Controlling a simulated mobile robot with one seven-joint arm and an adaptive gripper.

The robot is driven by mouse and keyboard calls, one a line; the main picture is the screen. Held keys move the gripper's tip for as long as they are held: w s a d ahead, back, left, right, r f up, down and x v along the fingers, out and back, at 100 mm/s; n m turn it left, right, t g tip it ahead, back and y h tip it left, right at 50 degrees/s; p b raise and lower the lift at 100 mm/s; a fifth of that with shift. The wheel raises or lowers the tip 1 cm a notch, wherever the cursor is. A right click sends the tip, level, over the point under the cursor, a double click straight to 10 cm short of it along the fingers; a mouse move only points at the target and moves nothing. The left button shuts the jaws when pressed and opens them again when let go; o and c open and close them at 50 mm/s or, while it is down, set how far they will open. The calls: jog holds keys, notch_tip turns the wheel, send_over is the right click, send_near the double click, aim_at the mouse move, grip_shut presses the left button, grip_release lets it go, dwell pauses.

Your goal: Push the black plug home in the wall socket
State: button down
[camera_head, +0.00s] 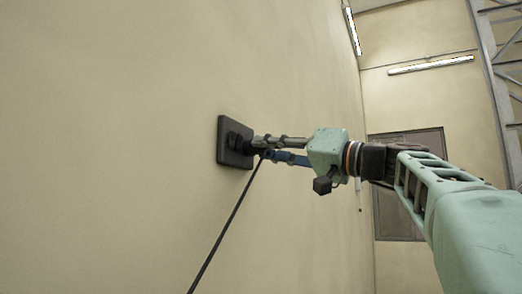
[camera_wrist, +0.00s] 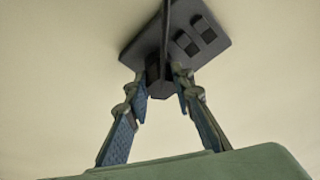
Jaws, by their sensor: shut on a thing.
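The wall socket is a dark rectangular plate (camera_head: 223,150) on the beige wall, left of centre in the head view. In the wrist view the plate (camera_wrist: 215,45) shows two square openings beside the plug. The black plug (camera_head: 240,142) is at the plate's face. It also shows between the fingertips in the wrist view (camera_wrist: 158,88). My gripper (camera_head: 260,148) is shut on the plug, one finger on each side; its fingers also show in the wrist view (camera_wrist: 160,90). I cannot tell how deep the plug sits, as its front end is hidden.
A black cable (camera_head: 226,225) hangs from the plug down to the lower left in the head view. In the wrist view it crosses in front of the plate (camera_wrist: 165,35). The wall around the socket is bare. A door (camera_head: 410,190) and metal framework (camera_head: 497,80) stand far behind at right.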

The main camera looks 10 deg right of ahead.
jog(key=shift+w+a, duration=0.1)
jog(key=shift+a, duration=0.05)
jog(key=c, duration=1.6)
grip_release()
jog(key=shift+s+d+f+b, duration=0.25)
jog(key=shift+s+d+b, duration=0.05)
jog(key=shift+d+b, duration=0.1)
jog(key=b+v, duration=0.2)
jog(key=v, duration=0.4)
jog(key=shift+r, duration=0.15)
jog(key=shift+s, duration=0.1)
